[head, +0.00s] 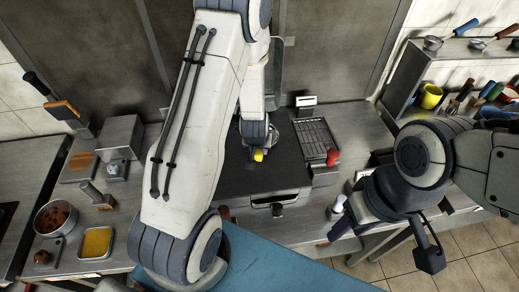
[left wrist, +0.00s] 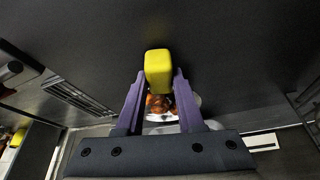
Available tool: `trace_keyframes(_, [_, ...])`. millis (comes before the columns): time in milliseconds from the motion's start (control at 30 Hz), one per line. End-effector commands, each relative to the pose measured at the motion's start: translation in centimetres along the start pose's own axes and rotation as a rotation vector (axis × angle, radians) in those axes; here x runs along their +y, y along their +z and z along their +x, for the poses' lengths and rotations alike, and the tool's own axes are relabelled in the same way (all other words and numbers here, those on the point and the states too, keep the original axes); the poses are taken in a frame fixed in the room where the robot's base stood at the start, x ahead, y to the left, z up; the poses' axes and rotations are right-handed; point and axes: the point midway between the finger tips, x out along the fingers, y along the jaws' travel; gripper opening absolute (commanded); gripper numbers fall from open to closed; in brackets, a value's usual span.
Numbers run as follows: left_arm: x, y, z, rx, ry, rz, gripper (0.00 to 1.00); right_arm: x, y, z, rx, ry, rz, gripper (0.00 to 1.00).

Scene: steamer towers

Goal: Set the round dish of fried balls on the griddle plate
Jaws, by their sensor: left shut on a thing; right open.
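My left gripper (head: 258,150) is over the dark griddle plate (head: 285,178). In the left wrist view, its purple fingers (left wrist: 158,78) are shut on the yellow handle (left wrist: 158,70) of the round dish of fried balls. The brown-orange balls (left wrist: 157,104) and part of the pale dish rim (left wrist: 192,101) show between and behind the fingers. In the head view the yellow handle (head: 258,155) shows, while the arm and gripper hide most of the dish. Whether the dish touches the plate cannot be told. My right gripper (head: 385,243) is open and empty at the right, in front of the counter.
A bowl of dark food (head: 56,218) and a yellow-filled tray (head: 96,243) stand at the left. A shelf with a yellow cup (head: 431,96) is at the back right.

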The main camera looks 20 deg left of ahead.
Motion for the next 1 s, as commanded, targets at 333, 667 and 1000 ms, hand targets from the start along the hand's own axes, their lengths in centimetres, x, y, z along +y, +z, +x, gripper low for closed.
trace_keyframes(333, [0.01, 0.18, 0.55, 0.001, 0.000, 0.000, 0.00, 0.04, 0.03, 0.53, 0.000, 0.000, 0.000, 0.50])
trace_keyframes(667, [0.01, 0.20, 0.50, 0.000, 0.000, 0.000, 0.72, 0.03, 0.03, 0.47, 0.000, 0.000, 0.000, 0.50])
trace_keyframes(1000, [0.02, 0.16, 0.07, 0.001, 0.000, 0.001, 0.72, 0.04, 0.03, 0.50, 0.000, 0.000, 0.001, 0.50])
